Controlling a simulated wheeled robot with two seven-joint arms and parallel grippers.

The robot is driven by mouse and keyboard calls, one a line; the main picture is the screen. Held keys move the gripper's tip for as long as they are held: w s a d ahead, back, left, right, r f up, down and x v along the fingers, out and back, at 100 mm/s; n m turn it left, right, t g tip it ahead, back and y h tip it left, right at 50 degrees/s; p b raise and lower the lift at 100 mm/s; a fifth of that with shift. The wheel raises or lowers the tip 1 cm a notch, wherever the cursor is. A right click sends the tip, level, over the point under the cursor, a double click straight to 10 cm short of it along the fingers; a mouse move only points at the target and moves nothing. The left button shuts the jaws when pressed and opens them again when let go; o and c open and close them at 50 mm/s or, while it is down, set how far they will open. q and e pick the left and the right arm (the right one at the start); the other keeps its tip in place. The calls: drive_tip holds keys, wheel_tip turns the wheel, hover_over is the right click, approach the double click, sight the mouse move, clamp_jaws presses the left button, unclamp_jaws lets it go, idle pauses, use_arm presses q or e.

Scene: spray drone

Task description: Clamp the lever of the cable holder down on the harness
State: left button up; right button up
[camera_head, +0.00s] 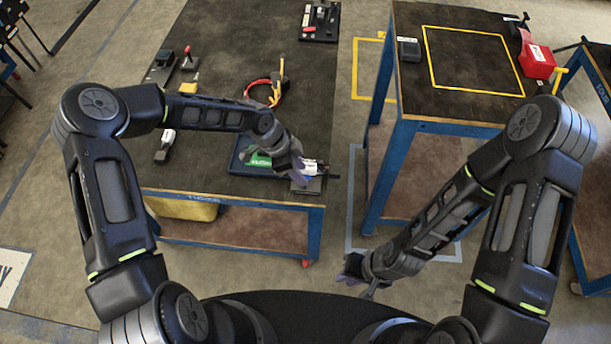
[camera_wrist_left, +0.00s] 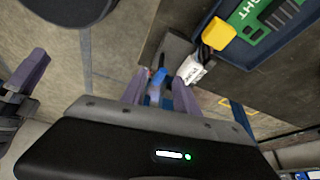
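My left gripper (camera_head: 299,172) is over the near right corner of the dark table. In the left wrist view its two purple fingers (camera_wrist_left: 160,83) stand apart, with a small blue part (camera_wrist_left: 157,84) between them, perhaps the lever; contact is not clear. The grey cable holder (camera_head: 309,186) sits at the table corner beneath the gripper, partly hidden, and also shows in the wrist view (camera_wrist_left: 170,52). A harness end with a white label (camera_wrist_left: 191,70) and yellow connector (camera_wrist_left: 219,34) lies beside it. My right gripper (camera_head: 358,274) hangs off the table; its opening is unclear.
A blue tray (camera_head: 236,165) with a green board (camera_head: 258,160) lies left of the holder. A red cable loop (camera_head: 254,84) and small tools lie further back. A second table (camera_head: 440,100) with a yellow outlined square stands right, across a floor gap.

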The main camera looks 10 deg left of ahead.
use_arm(q)
drive_tip(key=shift+p+x, duration=0.3)
drive_tip(key=shift+x, duration=1.85)
drive_tip(key=shift+c, duration=0.5)
clamp_jaws()
